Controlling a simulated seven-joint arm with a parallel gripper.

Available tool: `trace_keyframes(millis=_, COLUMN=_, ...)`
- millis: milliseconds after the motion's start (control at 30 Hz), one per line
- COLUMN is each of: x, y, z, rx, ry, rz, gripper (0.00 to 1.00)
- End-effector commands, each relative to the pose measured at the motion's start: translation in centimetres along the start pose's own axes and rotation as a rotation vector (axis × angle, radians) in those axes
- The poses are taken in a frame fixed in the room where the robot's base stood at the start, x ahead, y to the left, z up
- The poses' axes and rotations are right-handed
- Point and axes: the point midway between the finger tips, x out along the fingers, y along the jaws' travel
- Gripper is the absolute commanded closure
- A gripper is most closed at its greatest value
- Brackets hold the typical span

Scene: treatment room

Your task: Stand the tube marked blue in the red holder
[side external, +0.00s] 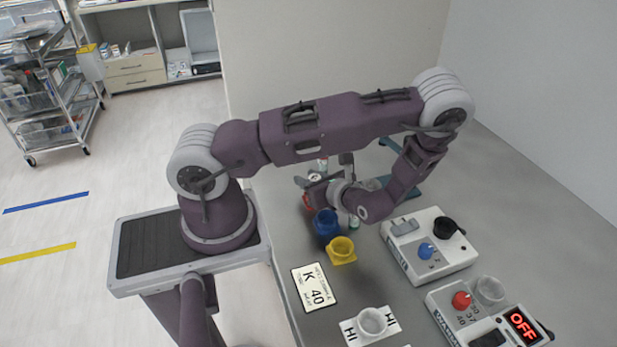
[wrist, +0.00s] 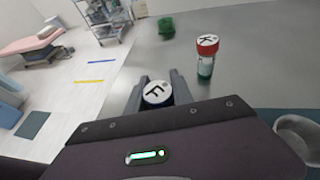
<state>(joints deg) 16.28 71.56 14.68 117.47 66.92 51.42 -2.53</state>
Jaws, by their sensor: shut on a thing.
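My gripper (wrist: 159,92) is shut on a tube with a white top marked F (wrist: 156,94). The tube's body and any blue marking are hidden. In the side external view my gripper (side external: 316,179) is beyond the blue holder, just above the red holder (side external: 307,201). The red holder is mostly covered by the gripper and arm. I cannot tell whether the held tube is inside it or above it. Another tube, red-capped with a white marked top (wrist: 207,46), stands upright on the table, right of the gripper in the wrist view.
A blue holder (side external: 326,223) and a yellow holder (side external: 341,250) stand nearer the camera. A green block-like thing (wrist: 166,28) is farther off. Two devices with knobs (side external: 428,247) (side external: 487,314) stand at right. A K 40 card (side external: 314,287) and a white cup (side external: 372,321) are in front.

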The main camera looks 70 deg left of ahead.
Motion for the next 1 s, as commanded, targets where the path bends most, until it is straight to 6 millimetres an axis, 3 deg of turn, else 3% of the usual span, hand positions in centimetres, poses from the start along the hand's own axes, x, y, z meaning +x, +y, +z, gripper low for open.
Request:
trace_keyframes(millis=233, x=0.2, y=0.0, z=-0.5, rx=0.001, ry=0.0, rz=0.0, gripper=1.0)
trace_keyframes(millis=267, x=0.2, y=0.0, z=-0.4, rx=0.0, ry=0.0, rz=0.0, gripper=0.66)
trace_keyframes(millis=300, x=0.2, y=0.0, z=-0.4, rx=0.0, ry=0.0, rz=0.0, gripper=0.63)
trace_keyframes(millis=600, x=0.0, y=0.0, z=-0.4, rx=0.0, ry=0.001, rz=-0.001, gripper=0.63)
trace_keyframes(millis=1000, x=-4.1, y=-0.1, z=-0.5, rx=-0.001, ry=0.001, rz=-0.003, gripper=0.63)
